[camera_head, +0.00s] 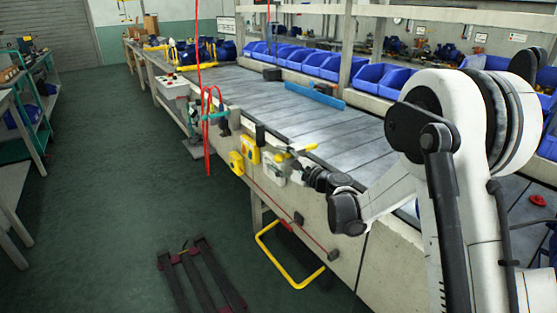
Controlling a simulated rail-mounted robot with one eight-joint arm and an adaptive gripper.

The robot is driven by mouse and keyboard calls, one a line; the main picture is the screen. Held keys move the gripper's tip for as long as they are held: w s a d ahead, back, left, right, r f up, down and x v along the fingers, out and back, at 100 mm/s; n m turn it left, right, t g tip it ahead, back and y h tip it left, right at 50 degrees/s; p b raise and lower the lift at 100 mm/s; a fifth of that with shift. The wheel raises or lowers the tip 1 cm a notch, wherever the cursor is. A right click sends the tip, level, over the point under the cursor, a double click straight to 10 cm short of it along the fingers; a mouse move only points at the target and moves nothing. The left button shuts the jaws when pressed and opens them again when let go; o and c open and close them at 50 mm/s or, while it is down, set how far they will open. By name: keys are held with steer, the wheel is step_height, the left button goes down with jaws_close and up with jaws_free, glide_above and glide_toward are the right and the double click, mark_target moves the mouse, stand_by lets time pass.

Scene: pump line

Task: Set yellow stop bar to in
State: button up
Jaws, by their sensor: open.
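A yellow U-shaped bar (307,280) sticks out low from the front of the pump line, tilted, over the floor. A short yellow bar (306,148) shows at the bench's front edge, just above my gripper. I cannot tell for sure which of the two is the stop bar. My gripper (300,168) is small and dark in this view, at the end of my arm beside the bench front. It is above the U-shaped bar and apart from it. Its fingers look open and empty; whether they touch the short bar is unclear.
Yellow boxes (250,150) are on the bench front left of my gripper. A red cord (207,130) hangs farther left. A red rod (285,213) runs along the front panel. A dark red frame (200,278) lies on the floor.

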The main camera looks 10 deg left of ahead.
steer(key=v, duration=1.2)
steer(key=shift+c, duration=0.3)
